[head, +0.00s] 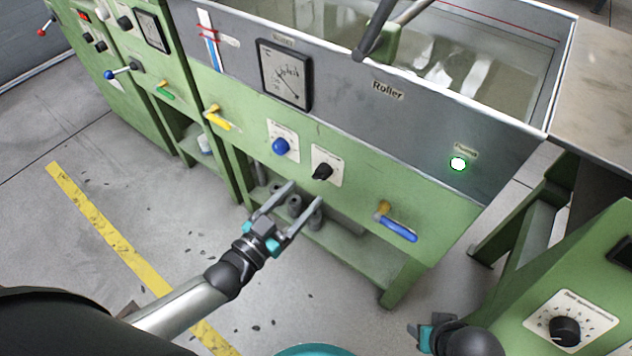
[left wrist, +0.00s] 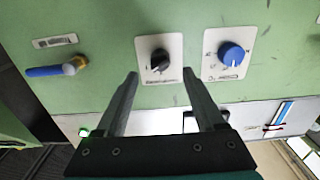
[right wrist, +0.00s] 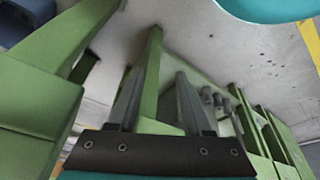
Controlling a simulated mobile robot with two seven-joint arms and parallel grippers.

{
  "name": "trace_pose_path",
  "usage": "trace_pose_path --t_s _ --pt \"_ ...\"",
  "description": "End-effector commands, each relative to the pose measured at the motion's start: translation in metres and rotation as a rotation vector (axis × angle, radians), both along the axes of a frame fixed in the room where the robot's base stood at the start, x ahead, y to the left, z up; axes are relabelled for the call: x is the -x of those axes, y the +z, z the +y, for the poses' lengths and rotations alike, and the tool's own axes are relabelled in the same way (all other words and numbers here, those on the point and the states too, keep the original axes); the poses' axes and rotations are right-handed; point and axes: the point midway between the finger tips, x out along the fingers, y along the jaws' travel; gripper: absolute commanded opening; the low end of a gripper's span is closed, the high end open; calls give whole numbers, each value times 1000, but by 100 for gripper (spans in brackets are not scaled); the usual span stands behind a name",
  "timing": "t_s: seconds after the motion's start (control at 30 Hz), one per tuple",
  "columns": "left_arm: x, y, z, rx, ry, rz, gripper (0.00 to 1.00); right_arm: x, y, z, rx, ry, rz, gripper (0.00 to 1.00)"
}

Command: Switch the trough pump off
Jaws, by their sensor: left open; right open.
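The green trough front panel (head: 355,198) carries a black rotary knob (head: 322,171) on a white plate and, left of it, a blue knob (head: 280,146). A round lamp (head: 458,163) on the grey trough wall (head: 405,125) glows green; its small label is hard to read. My left gripper (head: 305,191) is open and empty, just below and in front of the black knob. In the left wrist view the black knob (left wrist: 160,60) shows between and beyond the fingertips, apparently untouched. My right gripper (right wrist: 156,75) is open and empty, low beside the trough; the head view shows only part of it.
A blue-handled valve (head: 398,230) sticks out right of the knobs, a yellow-handled one (head: 218,121) to the left. A gauge (head: 285,75) sits above. Another green machine with a black dial (head: 565,331) stands at right. Floor at left is clear.

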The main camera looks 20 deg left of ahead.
Motion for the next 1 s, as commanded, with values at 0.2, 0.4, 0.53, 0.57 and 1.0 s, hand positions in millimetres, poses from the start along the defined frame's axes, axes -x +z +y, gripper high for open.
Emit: trace_pose_path --t_s 0.2,0.4,0.53,0.57,1.0 --pt "-32 -1 -12 1 0 -3 71 -5 21 0 -4 -1 -34 50" --pt "-49 -1 -18 0 0 -1 71 -7 36 1 -6 -2 -54 50" --pt "-53 0 -20 -1 0 1 71 -7 40 1 -7 -2 -58 50" --pt "-54 0 -20 -1 0 1 71 -7 41 1 -8 -3 -59 50" --pt "-54 0 -20 0 0 1 53 -7 42 1 -8 -3 -61 50"
